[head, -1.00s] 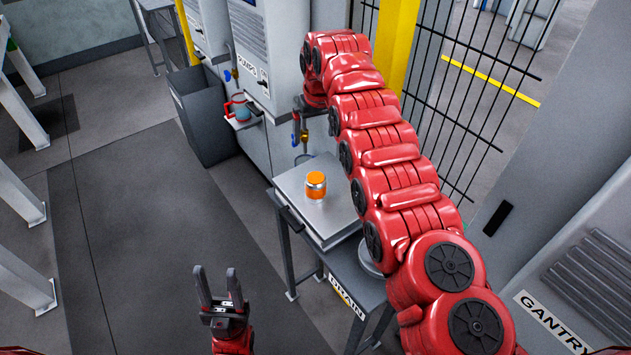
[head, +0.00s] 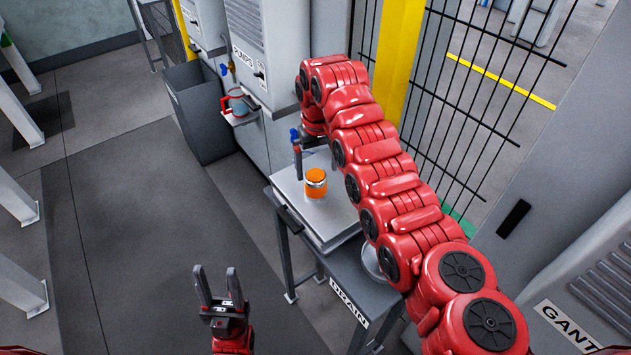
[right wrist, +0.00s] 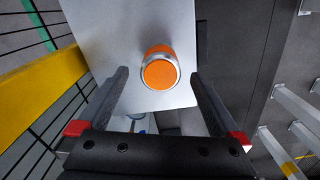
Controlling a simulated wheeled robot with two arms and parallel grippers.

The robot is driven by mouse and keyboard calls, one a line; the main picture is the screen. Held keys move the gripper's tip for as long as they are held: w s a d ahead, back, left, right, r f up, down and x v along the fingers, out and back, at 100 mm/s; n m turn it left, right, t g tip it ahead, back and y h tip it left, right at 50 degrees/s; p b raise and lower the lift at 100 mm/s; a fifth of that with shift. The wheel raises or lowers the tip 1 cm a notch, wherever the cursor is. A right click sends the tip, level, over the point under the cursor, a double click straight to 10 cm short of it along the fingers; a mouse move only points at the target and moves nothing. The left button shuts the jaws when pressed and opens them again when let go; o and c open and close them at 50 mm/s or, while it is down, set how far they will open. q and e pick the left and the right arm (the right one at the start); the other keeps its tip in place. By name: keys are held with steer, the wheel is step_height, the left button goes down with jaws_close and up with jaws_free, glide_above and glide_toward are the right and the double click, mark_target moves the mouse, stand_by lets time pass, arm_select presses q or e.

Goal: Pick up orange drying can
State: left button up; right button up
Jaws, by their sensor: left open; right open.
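The orange can (head: 316,183), with a silver band around it, stands upright on the flat grey metal plate (head: 336,215) on the drain stand. My right gripper (head: 297,142) is just behind the can, apart from it; my red right arm hides part of it. In the right wrist view the can (right wrist: 160,72) appears ahead of and between the two open fingers (right wrist: 160,82), with nothing held. My left gripper (head: 219,284) is open and empty, low in front of the stand, over the floor.
A stand labelled DRAIN (head: 349,301) carries the plate, with a round metal dish (head: 371,262) beside it. Open floor lies at left.

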mark_target(315, 175)
steer(key=shift+f, duration=0.9)
steer(key=shift+w+f+p, duration=0.15)
steer(key=shift+f+p, duration=0.3)
steer(key=shift+p, duration=0.15)
steer(key=shift+w+a+f+p, duration=0.15)
steer(key=shift+f+p, duration=0.2)
steer(key=shift+f, duration=0.25)
steer(key=shift+a+f+p, duration=0.1)
steer(key=shift+f+p, duration=0.2)
steer(key=shift+f, duration=0.25)
steer(key=shift+w+f, duration=0.1)
steer(key=shift+f, duration=1.05)
steer(key=c, duration=1.5)
steer(key=shift+c, duration=0.2)
steer(key=shift+r, duration=0.1)
